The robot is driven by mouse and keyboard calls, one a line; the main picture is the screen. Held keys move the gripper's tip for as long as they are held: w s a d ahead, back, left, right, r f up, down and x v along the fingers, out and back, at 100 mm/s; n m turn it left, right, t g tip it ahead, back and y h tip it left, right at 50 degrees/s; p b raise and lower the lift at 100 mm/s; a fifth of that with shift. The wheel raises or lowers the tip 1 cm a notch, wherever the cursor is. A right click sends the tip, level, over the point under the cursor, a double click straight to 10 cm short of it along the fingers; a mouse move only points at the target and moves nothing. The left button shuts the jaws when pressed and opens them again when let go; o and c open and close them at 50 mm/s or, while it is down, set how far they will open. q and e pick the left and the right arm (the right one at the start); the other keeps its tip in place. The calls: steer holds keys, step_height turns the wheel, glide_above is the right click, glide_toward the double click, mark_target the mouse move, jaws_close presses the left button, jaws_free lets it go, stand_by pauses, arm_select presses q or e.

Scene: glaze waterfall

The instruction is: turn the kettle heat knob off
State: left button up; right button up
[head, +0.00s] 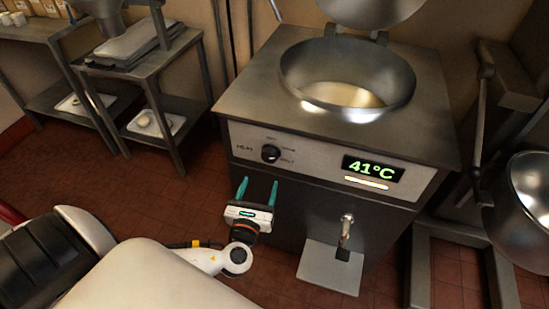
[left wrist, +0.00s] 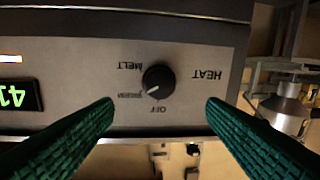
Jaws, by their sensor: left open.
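The round black heat knob (head: 271,153) sits on the pale front panel of the kettle (head: 230,85), right of the HEAT label. In the left wrist view, which is upside down, the knob (left wrist: 157,78) shows between the finger lines. Its white mark points toward the small label between OFF and MELT, not at OFF. My left gripper (head: 258,187) is open, its two green fingers pointing up toward the panel. It is below the knob in the head view and apart from it; nothing is between the fingers (left wrist: 160,104). My right gripper is not in view.
A lit display (head: 373,168) reads 41°C, right of the knob. The kettle's open bowl (head: 347,75) holds pale liquid. A tap (head: 346,228) stands out low on the front above a grey plate (head: 330,268). A steel table (head: 150,75) stands left.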

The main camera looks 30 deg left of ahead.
mark_target(268, 158)
arm_select(q)
steer(key=x, duration=1)
steer(key=shift+f+p, duration=0.1)
steer(key=shift+p, duration=0.2)
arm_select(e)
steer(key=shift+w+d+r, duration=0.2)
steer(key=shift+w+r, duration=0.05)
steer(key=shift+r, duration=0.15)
arm_select(q)
steer(key=c, duration=1)
steer(key=shift+n, duration=0.3)
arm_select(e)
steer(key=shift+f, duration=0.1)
arm_select(q)
steer(key=n+b, duration=0.2)
steer(key=n, duration=0.3)
steer(key=shift+s+n+g, duration=0.1)
steer(key=shift+n+g, duration=0.2)
steer(key=shift+n, duration=0.1)
steer(key=n+b, duration=0.2)
steer(key=n, duration=0.3)
steer(key=shift+a+h, duration=0.15)
steer(key=shift+h, duration=0.25)
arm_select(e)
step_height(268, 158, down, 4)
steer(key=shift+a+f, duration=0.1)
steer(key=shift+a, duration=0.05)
